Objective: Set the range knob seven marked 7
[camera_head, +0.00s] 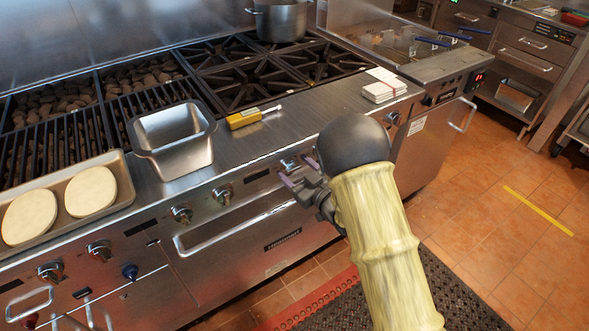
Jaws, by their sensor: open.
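Round control knobs line the range's front panel, and their number marks are too small to read, so I cannot tell for certain which is marked 7. One knob (290,164) is just beyond my gripper (298,173) and partly hidden by it. My gripper is open, with its two fingers spread toward that knob; contact cannot be told. Left of it are two knobs, one (222,193) and another (181,214). Farther left are more, at one knob (100,250) and one (50,271). A knob (392,118) is to the right, beyond my arm.
An oven handle (235,230) runs below the panel. On the steel ledge are a metal pan (172,140), a yellow-handled tool (244,118) and a stack of cards or pads (384,85). A tray (125,195) holds two pale rounds.

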